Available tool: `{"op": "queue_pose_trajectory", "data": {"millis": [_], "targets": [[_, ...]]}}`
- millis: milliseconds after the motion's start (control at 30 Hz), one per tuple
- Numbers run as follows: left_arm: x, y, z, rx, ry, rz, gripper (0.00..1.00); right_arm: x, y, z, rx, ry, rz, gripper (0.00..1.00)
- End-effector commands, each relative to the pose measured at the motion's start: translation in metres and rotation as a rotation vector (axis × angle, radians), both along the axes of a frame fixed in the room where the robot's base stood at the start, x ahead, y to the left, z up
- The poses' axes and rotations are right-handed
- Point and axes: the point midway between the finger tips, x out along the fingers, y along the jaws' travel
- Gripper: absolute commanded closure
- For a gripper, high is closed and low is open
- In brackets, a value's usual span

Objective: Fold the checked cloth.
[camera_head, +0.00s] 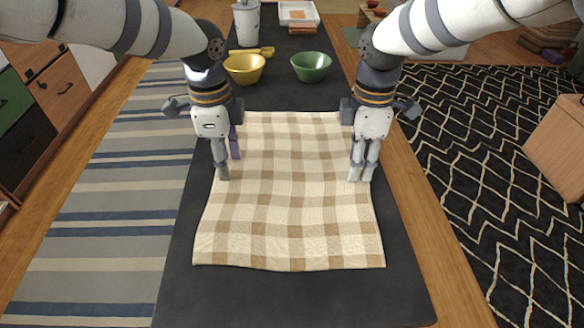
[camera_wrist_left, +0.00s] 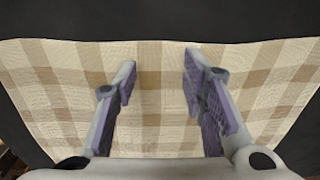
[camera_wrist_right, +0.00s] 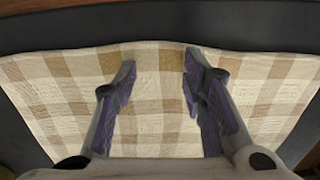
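The checked cloth (camera_head: 290,215), cream and tan, lies spread out with gentle ripples on a dark surface (camera_head: 290,300). My left gripper (camera_head: 229,168) points down at the cloth's left edge in the head view. My right gripper (camera_head: 361,180) points down at its right edge. In the left wrist view the left fingers (camera_wrist_left: 160,60) are apart, with flat cloth (camera_wrist_left: 160,110) showing between them. In the right wrist view the right fingers (camera_wrist_right: 160,60) are also apart, with cloth (camera_wrist_right: 160,110) between them. I cannot tell whether the fingertips touch the cloth.
Beyond the cloth stand a yellow bowl (camera_head: 244,68) and a green bowl (camera_head: 311,67). A yellow spoon (camera_head: 262,51), a white canister (camera_head: 246,22) and a white tray (camera_head: 298,12) are farther back. The dark surface in front of the cloth is clear.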

Motion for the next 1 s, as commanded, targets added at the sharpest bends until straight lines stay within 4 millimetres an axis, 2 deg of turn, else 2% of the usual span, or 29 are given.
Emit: {"op": "queue_pose_trajectory", "data": {"millis": [300, 400, 767, 1000], "targets": [[0.000, 0.000, -0.003, 0.000, -0.002, 0.000, 0.62, 0.000, 0.000, -0.003, 0.000, -0.002, 0.000, 0.62], [-0.001, 0.000, -0.011, 0.000, 0.007, 0.000, 0.62, -0.001, 0.000, -0.011, 0.000, 0.008, 0.000, 0.62], [-0.001, 0.000, -0.012, 0.000, 0.008, 0.000, 1.00, -0.002, 0.000, -0.013, -0.001, 0.009, 0.000, 1.00], [-0.001, 0.000, -0.013, 0.001, 0.009, 0.000, 1.00, -0.002, 0.000, -0.014, -0.001, 0.011, 0.000, 1.00]]}}
